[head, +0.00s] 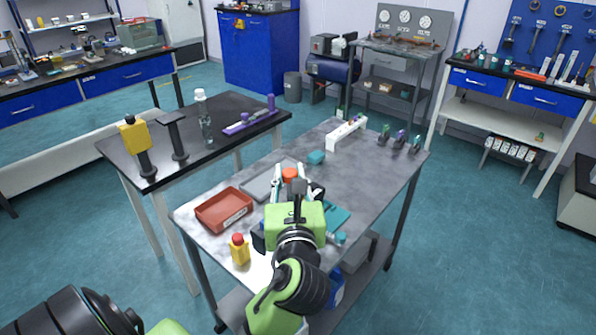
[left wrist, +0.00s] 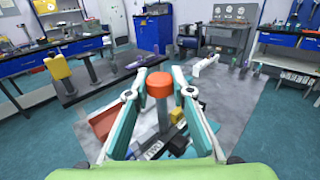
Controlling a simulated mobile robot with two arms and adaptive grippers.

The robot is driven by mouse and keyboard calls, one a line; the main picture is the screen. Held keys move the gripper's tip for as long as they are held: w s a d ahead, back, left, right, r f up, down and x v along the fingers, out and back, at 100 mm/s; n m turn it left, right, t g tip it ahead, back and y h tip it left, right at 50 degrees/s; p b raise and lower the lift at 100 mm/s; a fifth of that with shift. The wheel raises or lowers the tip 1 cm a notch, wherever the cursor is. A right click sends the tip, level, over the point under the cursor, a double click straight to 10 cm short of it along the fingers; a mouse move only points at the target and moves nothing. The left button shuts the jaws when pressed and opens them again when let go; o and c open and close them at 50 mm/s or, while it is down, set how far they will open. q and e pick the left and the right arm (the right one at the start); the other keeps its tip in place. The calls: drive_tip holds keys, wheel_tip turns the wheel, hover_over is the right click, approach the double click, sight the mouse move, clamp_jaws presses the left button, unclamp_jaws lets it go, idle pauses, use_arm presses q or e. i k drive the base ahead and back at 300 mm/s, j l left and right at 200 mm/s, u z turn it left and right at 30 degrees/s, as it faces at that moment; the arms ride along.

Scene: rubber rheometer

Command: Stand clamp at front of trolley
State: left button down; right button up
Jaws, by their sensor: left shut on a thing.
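The trolley (head: 375,165) has a grey top and stands in the middle of the head view. My left gripper (head: 291,177) is over its near half, with its fingers on either side of an upright piece with an orange-red round top and grey stem, which I take to be the clamp (head: 289,174). In the left wrist view, the clamp (left wrist: 159,86) stands upright between the fingers of the left gripper (left wrist: 160,77). Its lower end is partly hidden by dark parts, and I cannot tell whether it touches the trolley top. My right gripper is not in view.
A red tray (head: 224,210), a yellow bottle (head: 240,250) and a teal item (head: 337,217) are near the gripper. A white rack (head: 346,132) and several small dark pieces are at the far end. A black table (head: 225,118) stands left. The trolley's right middle is clear.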

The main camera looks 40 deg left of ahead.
sight(371, 178)
drive_tip(key=i+l, duration=0.15)
drive_tip(key=i, duration=0.4)
drive_tip(key=i+l, duration=0.15)
drive_tip(key=i, duration=0.35)
